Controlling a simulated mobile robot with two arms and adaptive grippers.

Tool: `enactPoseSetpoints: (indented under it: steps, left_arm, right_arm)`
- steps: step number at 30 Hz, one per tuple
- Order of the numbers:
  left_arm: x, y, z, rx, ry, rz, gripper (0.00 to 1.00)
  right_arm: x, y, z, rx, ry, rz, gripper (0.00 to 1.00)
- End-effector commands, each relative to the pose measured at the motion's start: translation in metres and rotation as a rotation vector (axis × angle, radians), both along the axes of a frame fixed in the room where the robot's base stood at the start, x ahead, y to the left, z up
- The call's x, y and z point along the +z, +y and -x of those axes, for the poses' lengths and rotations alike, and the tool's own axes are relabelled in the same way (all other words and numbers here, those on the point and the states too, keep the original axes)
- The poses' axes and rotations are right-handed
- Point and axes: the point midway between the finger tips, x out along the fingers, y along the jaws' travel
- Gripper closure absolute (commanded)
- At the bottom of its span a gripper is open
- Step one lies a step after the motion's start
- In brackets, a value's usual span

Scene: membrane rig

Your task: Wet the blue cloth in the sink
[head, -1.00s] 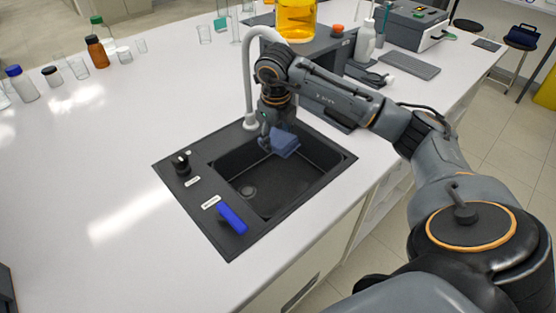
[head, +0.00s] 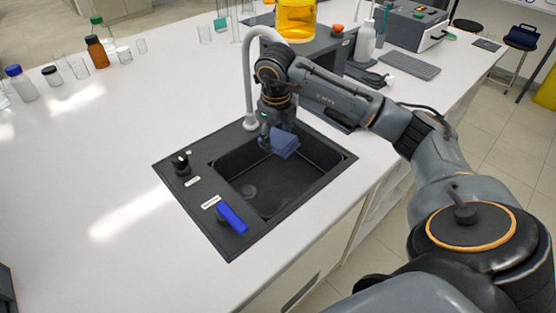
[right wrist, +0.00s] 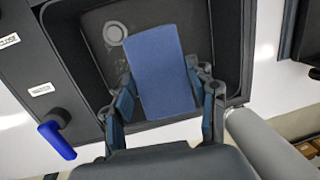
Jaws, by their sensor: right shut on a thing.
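The blue cloth (head: 285,144) is held over the back part of the black sink (head: 290,186). My right gripper (head: 268,138) is shut on the cloth, just below the white faucet (head: 247,80). In the right wrist view the cloth (right wrist: 155,65) lies between the two fingers of my right gripper (right wrist: 160,100), above the basin and beside the drain (right wrist: 115,33). A blue lever (head: 232,217) sits on the sink's front left rim, and a black knob (head: 181,164) sits farther back on it. I see no water stream. My left gripper is out of view.
Bottles, among them a brown one (head: 97,51), and glassware stand along the back left of the white counter (head: 90,150). The counter left of the sink is clear.

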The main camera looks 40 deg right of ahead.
Motion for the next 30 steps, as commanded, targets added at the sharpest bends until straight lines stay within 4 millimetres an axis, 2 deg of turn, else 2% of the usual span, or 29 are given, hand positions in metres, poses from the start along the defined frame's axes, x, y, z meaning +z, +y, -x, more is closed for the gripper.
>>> enactPoseSetpoints:
  steps: [11, 24, 30]
  left_arm:
    - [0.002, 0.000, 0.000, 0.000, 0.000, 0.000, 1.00]
    - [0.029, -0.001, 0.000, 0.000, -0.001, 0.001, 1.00]
    - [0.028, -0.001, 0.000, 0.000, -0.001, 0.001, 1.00]
  right_arm:
    - [0.006, -0.004, -0.001, -0.008, -0.008, 0.006, 0.68]
    - [0.046, -0.006, -0.001, -0.012, -0.010, 0.009, 0.68]
    - [0.044, -0.005, 0.000, -0.013, -0.004, 0.008, 0.68]
